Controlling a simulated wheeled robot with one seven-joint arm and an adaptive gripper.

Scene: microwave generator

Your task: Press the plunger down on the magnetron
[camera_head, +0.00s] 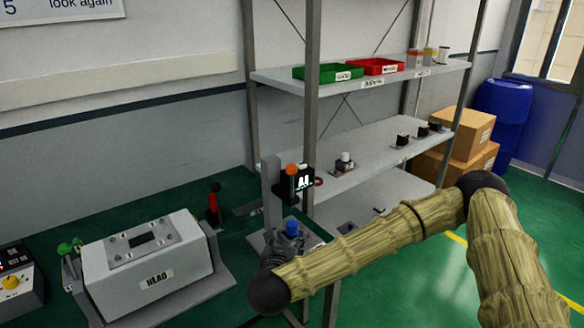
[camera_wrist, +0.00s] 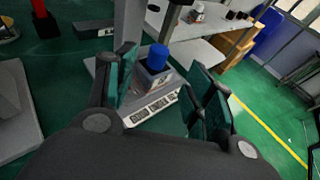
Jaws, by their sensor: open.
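A test stand (camera_head: 270,195) stands at the bench's right end, with an upright column, a black display box (camera_head: 298,182) and an orange knob (camera_head: 292,169) on top. Below it is a metal block with a blue cap (camera_head: 292,229), which I take for the magnetron; I cannot tell which part is the plunger. In the wrist view the blue cap (camera_wrist: 158,56) and block sit upright on the stand's labelled base (camera_wrist: 150,110), framed between my fingers. My gripper (camera_wrist: 168,90) is open and empty, apart from the cap. In the head view my arm's end hides part of the base.
A grey HEAD console (camera_head: 150,265) sits left on the green bench, with a red-handled lever (camera_head: 214,200) behind it. A metal shelf (camera_head: 370,150) with small parts, a green tray (camera_head: 327,73) and a red tray (camera_head: 376,66) stands behind the stand.

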